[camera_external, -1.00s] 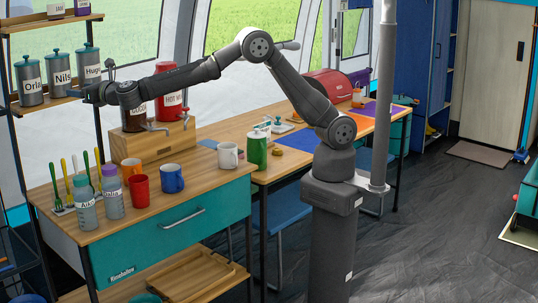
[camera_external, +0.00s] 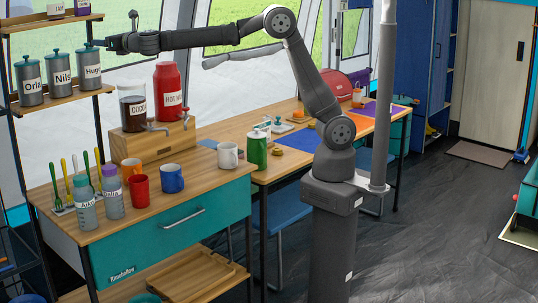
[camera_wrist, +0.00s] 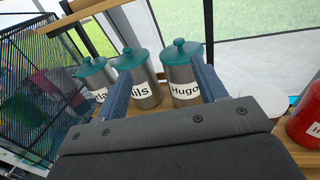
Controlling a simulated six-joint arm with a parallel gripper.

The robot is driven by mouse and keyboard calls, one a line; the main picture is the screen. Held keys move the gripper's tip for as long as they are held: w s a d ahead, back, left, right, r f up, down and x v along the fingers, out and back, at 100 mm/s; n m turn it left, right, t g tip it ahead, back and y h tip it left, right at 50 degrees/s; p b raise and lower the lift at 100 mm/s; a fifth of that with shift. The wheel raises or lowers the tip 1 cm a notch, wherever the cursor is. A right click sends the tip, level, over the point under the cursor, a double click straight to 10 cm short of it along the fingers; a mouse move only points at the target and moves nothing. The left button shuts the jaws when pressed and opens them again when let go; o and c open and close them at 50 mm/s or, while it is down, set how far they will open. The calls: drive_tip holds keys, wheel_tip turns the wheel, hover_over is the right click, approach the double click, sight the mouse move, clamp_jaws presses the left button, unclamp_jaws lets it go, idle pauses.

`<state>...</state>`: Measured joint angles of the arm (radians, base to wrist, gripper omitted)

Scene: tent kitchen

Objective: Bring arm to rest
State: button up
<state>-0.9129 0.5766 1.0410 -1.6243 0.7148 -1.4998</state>
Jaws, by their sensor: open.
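My gripper (camera_external: 106,43) is open and empty, with the arm stretched out to the left. In the wrist view the two fingers (camera_wrist: 162,88) are spread apart. The Hugo canister (camera_wrist: 183,78) shows between them, partly hidden by the right finger. I cannot tell the exact gap from fingers to canister. The canisters labelled Nils (camera_external: 62,72) and Orla (camera_external: 29,80) stand to its left.
Below the arm stand a cocoa dispenser (camera_external: 132,108) and a red hot-drink dispenser (camera_external: 168,90) on a wooden stand (camera_external: 150,148). Mugs, bottles and utensils stand on the counter (camera_external: 140,215). A pole (camera_external: 383,95) rises close beside my base. The floor at right is largely clear.

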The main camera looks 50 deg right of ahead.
drive_tip(key=w+d+r+m+h, duration=0.1)
drive_tip(key=d+r, duration=0.5)
drive_tip(key=d, duration=0.4)
drive_tip(key=d+r+h, duration=0.1)
drive_tip(key=d+r, duration=0.6)
drive_tip(key=d, duration=0.3)
drive_tip(key=w+d+f+m+h, duration=0.2)
drive_tip(key=w+d+f+h, duration=0.1)
drive_tip(key=d, duration=0.7)
drive_tip(key=w+d+f+m+h, duration=0.2)
drive_tip(key=w+d+f+h, duration=0.1)
drive_tip(key=d, duration=0.6)
drive_tip(key=shift+w+d+f+m+h, duration=0.15)
drive_tip(key=shift+d+f+m+h, duration=0.2)
drive_tip(key=shift+f, duration=0.15)
drive_tip(key=shift+c, duration=0.3)
